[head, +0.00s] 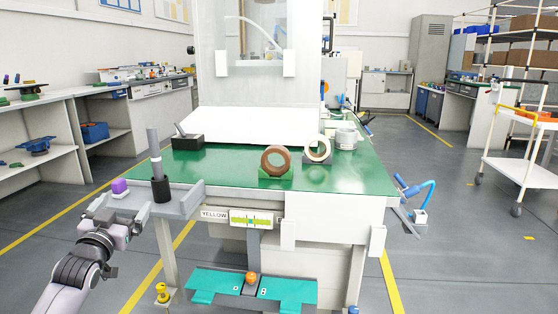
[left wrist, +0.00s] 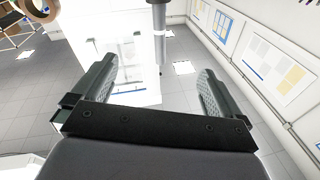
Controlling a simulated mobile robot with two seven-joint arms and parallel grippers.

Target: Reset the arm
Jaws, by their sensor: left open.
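My left gripper (head: 128,217) is at the lower left in the head view, beside the front left corner of the press bench. In the left wrist view the gripper (left wrist: 154,88) shows its two fingers wide apart, with nothing held between them. A grey upright rod (head: 154,150) in a black holder (head: 160,189) stands on the bench's grey side bracket (head: 185,203), just right of the gripper. The rod also shows at the top of the left wrist view (left wrist: 158,45), beyond the fingertips. My right gripper is in neither view.
A purple button (head: 119,187) is close above the gripper. The green bench top (head: 220,168) carries a brown ring (head: 275,161), a pale ring (head: 317,149) and a black block with a lever (head: 187,141). A white press housing stands behind. Grey floor is open at far left and right.

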